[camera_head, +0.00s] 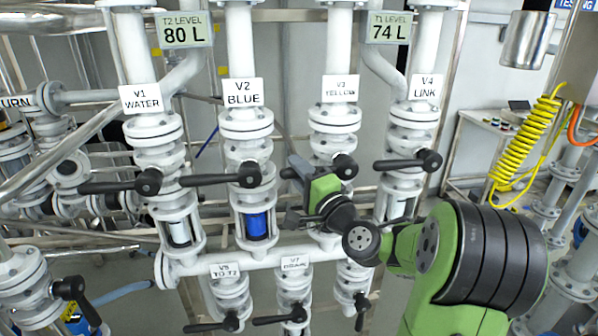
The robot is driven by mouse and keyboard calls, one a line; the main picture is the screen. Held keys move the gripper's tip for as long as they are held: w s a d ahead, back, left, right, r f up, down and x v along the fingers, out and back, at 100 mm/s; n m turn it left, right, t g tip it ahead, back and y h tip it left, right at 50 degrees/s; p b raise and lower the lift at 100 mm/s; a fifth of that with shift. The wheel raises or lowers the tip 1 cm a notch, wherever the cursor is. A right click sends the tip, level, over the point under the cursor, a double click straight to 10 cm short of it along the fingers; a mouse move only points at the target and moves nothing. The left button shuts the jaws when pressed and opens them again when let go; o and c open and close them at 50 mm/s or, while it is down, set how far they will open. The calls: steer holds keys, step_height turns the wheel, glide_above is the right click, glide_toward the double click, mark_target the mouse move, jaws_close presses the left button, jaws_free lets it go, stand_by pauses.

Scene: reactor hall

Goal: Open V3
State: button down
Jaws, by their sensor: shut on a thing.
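The V3 valve (336,118) stands third from left in the row, under a label (341,88) reading "V3 YELLOW". Its black handle (345,167) has its hub on the right and its lever pointing left, roughly level, across the pipe. My gripper (298,169) reaches in from the lower right and is shut on the V3 lever near its left part. The gripper hides part of the lever, and the fingertips are hard to make out. My gripper and wrist also cover most of the pipe section below V3.
Close by, V1 (148,181), V2 (248,174) and V4 (430,160) have black levers pointing left. The V2 sight glass (256,225) shows blue. V7 (296,285) sits below. Displays read T2 80 L (184,30) and T1 74 L (389,28).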

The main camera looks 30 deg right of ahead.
steer(key=shift+f, duration=0.15)
steer(key=s+d+f+n+g+b, duration=0.1)
steer(key=d+f+n+g+b, duration=0.2)
steer(key=f+n+b, duration=0.4)
steer(key=shift+s+f+n+g+b, duration=0.25)
steer(key=shift+n+g+b, duration=0.25)
steer(key=shift+n+b, duration=0.3)
steer(key=shift+d+f, duration=0.1)
steer(key=shift+d, duration=0.05)
stand_by(0.4)
steer(key=c, duration=0.9)
jaws_free()
steer(key=shift+c, duration=0.2)
steer(key=shift+r, duration=0.2)
